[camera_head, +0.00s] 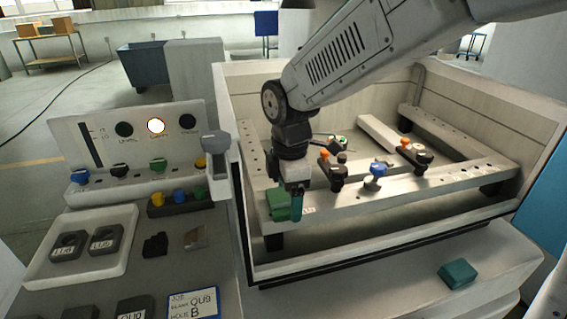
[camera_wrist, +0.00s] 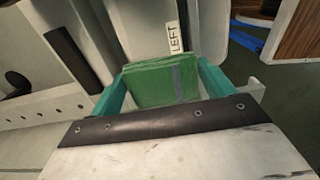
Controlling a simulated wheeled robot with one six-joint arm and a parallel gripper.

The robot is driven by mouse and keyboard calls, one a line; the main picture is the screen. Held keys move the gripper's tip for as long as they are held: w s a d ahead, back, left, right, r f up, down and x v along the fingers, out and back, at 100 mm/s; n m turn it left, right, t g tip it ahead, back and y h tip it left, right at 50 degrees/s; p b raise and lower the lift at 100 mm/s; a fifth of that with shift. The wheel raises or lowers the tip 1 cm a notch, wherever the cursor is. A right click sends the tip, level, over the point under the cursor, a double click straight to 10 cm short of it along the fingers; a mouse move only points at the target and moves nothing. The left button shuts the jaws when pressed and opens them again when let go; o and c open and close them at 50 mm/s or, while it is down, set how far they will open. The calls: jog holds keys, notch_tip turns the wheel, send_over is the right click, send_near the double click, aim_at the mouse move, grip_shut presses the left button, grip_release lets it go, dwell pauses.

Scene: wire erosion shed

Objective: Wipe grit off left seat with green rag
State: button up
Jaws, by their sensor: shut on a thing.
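My gripper (camera_head: 290,202) is low over the left end of the front rail in the tank in the head view. Its teal fingers are shut on the green rag (camera_head: 278,205), a folded, layered pad. In the wrist view the rag (camera_wrist: 155,84) sits between the two fingers, beside a white label reading LEFT (camera_wrist: 174,38). The left seat itself cannot be made out; the rag and gripper seem to cover that spot. I cannot tell whether the rag touches the rail, and no grit is discernible.
The tank's front wall (camera_head: 400,240) is close below. A teal block (camera_head: 458,272) lies on the front ledge. A control panel (camera_head: 130,150) and a white tray (camera_head: 120,215) are left.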

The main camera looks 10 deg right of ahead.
jog(key=shift+a+r, duration=0.15)
jog(key=shift+a, duration=0.15)
jog(key=shift+d+r, duration=0.1)
jog(key=shift+r, duration=3.85)
